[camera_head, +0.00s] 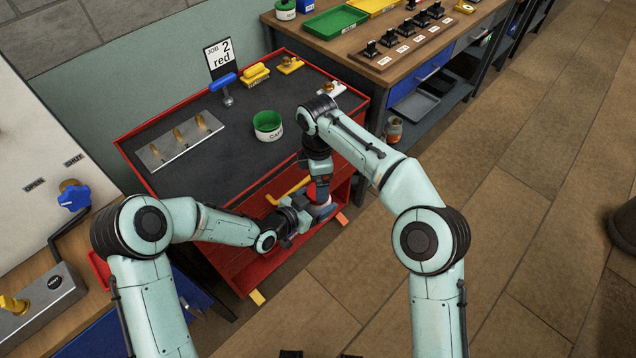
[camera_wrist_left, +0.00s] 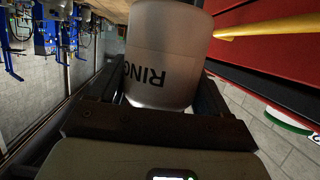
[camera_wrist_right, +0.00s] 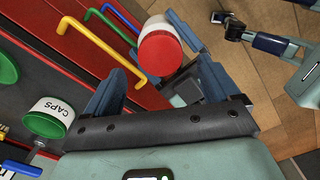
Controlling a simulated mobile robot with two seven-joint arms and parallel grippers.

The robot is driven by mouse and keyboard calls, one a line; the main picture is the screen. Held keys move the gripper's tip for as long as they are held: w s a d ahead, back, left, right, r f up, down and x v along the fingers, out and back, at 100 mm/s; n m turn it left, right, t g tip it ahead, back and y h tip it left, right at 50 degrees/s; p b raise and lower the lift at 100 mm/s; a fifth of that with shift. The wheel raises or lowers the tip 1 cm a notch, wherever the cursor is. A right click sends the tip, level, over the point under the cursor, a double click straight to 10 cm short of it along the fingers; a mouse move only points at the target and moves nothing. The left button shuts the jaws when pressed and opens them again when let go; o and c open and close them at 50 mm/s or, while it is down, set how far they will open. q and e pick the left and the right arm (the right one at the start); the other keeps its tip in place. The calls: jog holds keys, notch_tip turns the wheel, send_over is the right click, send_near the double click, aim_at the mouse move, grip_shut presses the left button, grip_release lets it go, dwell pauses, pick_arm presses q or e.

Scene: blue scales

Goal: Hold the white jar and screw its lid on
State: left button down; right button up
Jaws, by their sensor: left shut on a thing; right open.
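The white jar (camera_wrist_left: 165,60), with dark lettering, is between the fingers of my left gripper (camera_wrist_left: 150,100), which is shut on it. In the head view, my left gripper (camera_head: 304,213) is at the cart's front edge. In the right wrist view, a red lid (camera_wrist_right: 160,54) covers the near end of the white jar (camera_wrist_right: 155,22). I cannot tell how tightly it sits. My right gripper (camera_head: 319,182) is open above the jar, with its fingers on either side of the lid. The arms hide most of the jar in the head view.
Coloured handles (camera_wrist_right: 95,45) run along the cart's front. Open floor (camera_head: 545,200) lies to the right.

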jog(key=shift+r, duration=0.1)
jog(key=shift+c, duration=0.5)
jog(key=r+n, duration=0.1)
jog(key=n, duration=0.2)
jog(key=shift+r, duration=0.35)
jog(key=r+n, duration=0.1)
jog(key=n, duration=0.2)
jog(key=shift+r+n, duration=0.35)
jog(key=shift+n, duration=0.05)
jog(key=shift+f, duration=0.1)
jog(key=shift+f, duration=3.9)
